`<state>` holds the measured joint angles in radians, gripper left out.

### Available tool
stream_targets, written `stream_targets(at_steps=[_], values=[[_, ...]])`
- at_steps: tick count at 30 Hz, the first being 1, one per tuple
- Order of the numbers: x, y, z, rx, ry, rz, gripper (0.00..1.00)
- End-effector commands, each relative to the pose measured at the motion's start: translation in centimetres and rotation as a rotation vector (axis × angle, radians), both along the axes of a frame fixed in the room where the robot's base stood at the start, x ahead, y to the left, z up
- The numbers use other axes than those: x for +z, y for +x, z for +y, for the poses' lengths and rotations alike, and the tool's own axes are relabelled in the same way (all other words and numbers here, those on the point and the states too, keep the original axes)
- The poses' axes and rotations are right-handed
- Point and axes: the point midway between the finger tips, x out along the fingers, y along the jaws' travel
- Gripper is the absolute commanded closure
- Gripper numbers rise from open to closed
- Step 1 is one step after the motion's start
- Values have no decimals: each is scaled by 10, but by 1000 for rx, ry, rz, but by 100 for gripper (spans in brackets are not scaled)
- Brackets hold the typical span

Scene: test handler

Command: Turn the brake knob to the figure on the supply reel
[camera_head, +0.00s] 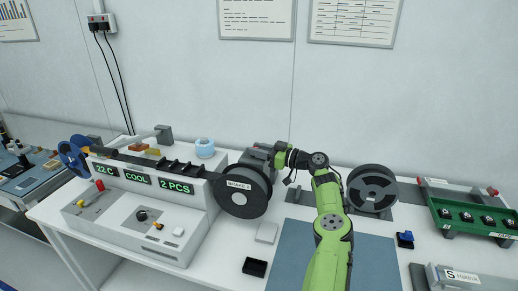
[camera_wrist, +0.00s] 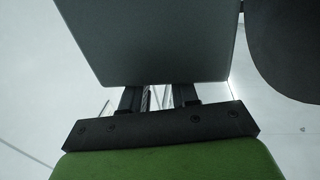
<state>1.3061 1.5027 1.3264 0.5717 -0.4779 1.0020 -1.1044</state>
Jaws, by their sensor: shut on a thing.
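The supply reel (camera_head: 243,192), a dark disc with a light hub, stands at the right end of the taping machine. Its white label (camera_head: 239,185) seems to read "BRAKE" with a figure, too small to read surely. My gripper (camera_wrist: 160,98) reaches in behind the reel from the right, at a grey block. In the wrist view its two dark fingers run close together under a large grey plate (camera_wrist: 150,40), which hides the fingertips. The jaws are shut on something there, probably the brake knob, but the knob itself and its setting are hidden.
The machine (camera_head: 150,215) shows "22 C", "COOL" and "2 PCS". A blue reel (camera_head: 72,155) is at its left end. A second dark reel (camera_head: 372,188) stands right of my arm. A blue mat (camera_head: 290,250), black tray (camera_head: 255,267) and green tray (camera_head: 440,212) lie on the bench.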

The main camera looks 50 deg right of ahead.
Motion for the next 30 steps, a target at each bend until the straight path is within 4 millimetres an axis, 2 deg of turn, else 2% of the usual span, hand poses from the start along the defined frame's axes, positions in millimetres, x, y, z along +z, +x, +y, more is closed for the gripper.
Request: stream_targets(at_steps=[1,12,13,18,26,30], values=[[5,0,-1,1,-3,-9,100],[1,-1,-1,10,-4,-3,100],[1,-1,-1,10,-4,-3,70],[0,-1,-1,10,-3,-1,46],[-1,-2,-1,11,-2,2,46],[-2,-20,-9,7,-3,2,46]])
